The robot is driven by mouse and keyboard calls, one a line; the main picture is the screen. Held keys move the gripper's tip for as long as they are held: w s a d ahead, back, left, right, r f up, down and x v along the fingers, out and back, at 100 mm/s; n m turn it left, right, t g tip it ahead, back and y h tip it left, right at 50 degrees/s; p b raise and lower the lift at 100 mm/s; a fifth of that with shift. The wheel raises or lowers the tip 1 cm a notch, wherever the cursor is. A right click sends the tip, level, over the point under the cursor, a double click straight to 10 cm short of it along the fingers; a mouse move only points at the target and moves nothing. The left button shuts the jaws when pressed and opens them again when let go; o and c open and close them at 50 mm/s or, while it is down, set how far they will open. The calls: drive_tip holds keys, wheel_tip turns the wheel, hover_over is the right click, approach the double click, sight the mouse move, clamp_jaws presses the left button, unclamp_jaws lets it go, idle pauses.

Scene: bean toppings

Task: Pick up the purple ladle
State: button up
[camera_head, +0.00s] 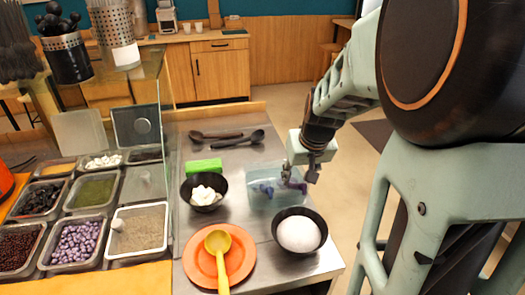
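My gripper (298,176) is small in the head view, pointing down over the right part of a clear, bluish container (258,203) on the metal counter. A purple item (296,187), possibly part of the purple ladle, is right at the fingertips. More blue-purple shapes (263,189) show inside the container, to the left of the gripper. I cannot tell whether these are the same object. The fingers are too small to show whether they are open, shut or touching the purple item.
A black bowl with a white mound (299,234) stands in front of the container. A second black bowl (205,208) is to the left, with a green block (203,167) behind it. A yellow ladle (219,250) lies on an orange plate (194,262). Two dark spoons (237,138) lie farther back.

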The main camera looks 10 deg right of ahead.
sight(293, 185)
drive_tip(key=b+x, duration=0.1)
drive_tip(key=x, duration=0.1)
drive_tip(key=b+x, duration=0.1)
drive_tip(key=x, duration=0.1)
drive_tip(key=shift+s+d+f+b, duration=0.2)
drive_tip(key=shift+s+b, duration=0.05)
drive_tip(key=shift+b, duration=0.1)
drive_tip(key=shift+w+f, duration=0.25)
drive_tip(key=shift+f, duration=0.15)
drive_tip(key=shift+r, duration=0.1)
clamp_jaws()
